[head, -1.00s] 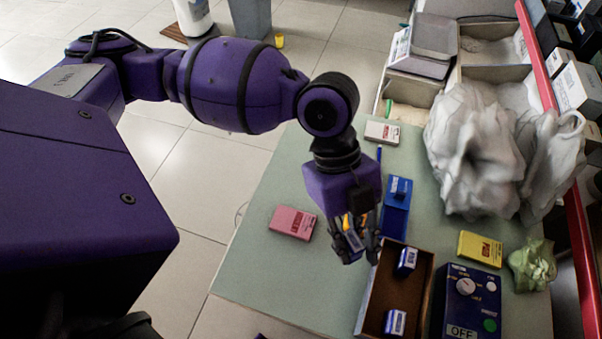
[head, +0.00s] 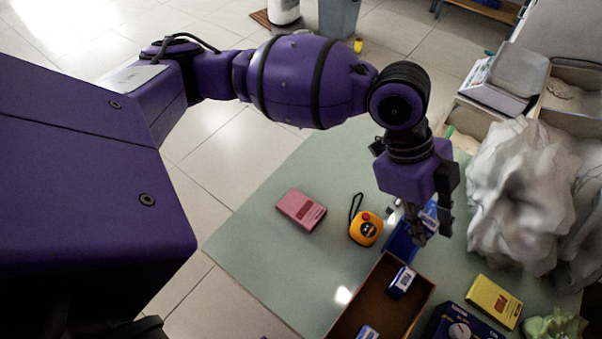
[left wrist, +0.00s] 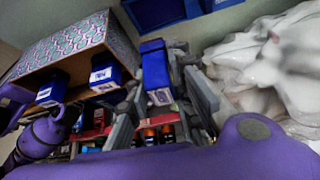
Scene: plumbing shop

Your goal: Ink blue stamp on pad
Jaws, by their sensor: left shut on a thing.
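My left gripper (head: 428,222) is shut on a blue stamp (head: 430,211) with a pale label. In the left wrist view the stamp (left wrist: 154,62) sits between the two fingers (left wrist: 165,95). A blue, flat, tray-like item (head: 400,246), which may be the pad, lies on the table just below the gripper in the head view and is partly covered by it. Blue framed surfaces also show at the top of the left wrist view (left wrist: 165,14). I cannot tell whether the stamp touches this item. My right gripper is not in view.
A brown open box (head: 374,297) in front holds blue-and-white stamps (head: 402,282). An orange tape measure (head: 366,229) and a pink box (head: 301,209) lie left. A yellow box (head: 494,301) and a crumpled white bag (head: 520,190) are right.

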